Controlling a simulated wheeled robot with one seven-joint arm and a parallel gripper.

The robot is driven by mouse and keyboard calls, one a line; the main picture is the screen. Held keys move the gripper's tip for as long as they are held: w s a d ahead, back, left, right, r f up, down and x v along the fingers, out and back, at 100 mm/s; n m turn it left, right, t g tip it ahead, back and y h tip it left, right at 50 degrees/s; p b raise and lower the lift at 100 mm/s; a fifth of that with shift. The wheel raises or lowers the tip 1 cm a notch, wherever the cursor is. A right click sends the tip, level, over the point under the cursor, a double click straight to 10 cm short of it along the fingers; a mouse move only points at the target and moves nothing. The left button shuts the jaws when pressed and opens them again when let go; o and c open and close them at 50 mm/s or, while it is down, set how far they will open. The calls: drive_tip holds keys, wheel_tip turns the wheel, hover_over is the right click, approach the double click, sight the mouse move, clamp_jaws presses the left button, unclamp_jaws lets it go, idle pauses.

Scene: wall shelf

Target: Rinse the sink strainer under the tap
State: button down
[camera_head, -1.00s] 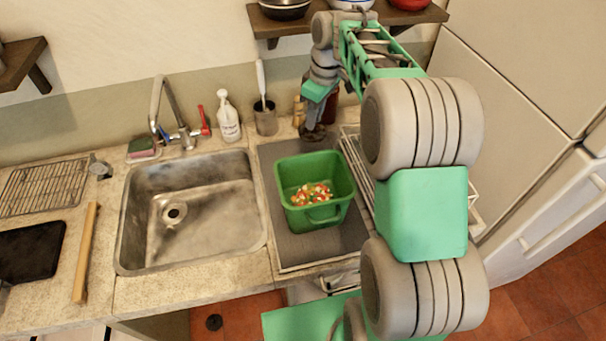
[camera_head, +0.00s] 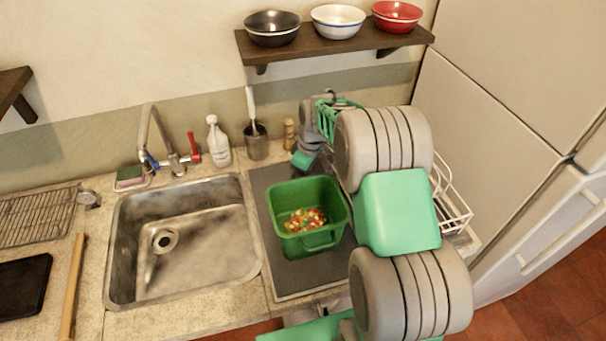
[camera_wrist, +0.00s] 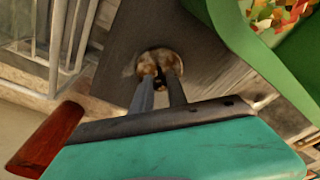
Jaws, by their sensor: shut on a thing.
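In the wrist view my gripper (camera_wrist: 170,82) is shut on a small round strainer (camera_wrist: 153,61), with brownish residue on it. It is over the grey mat (camera_wrist: 125,40), beside the green bin; whether it touches the mat I cannot tell. In the head view my wrist is behind the green bin, and the fingertips and strainer are hidden. The tap (camera_head: 153,130), with blue and red handles, stands behind the steel sink (camera_head: 215,265), left of the bin. No water shows running. The sink has a round drain (camera_head: 165,240).
A white bottle (camera_head: 218,143) and a brush holder (camera_head: 256,146) stand behind. A wire rack (camera_head: 452,205) is at the right. A shelf (camera_head: 350,52) with bowls hangs above. The sink basin is empty.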

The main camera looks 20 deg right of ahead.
drive_tip(key=shift+f, duration=0.15)
drive_tip(key=c, duration=1.3)
unclamp_jaws()
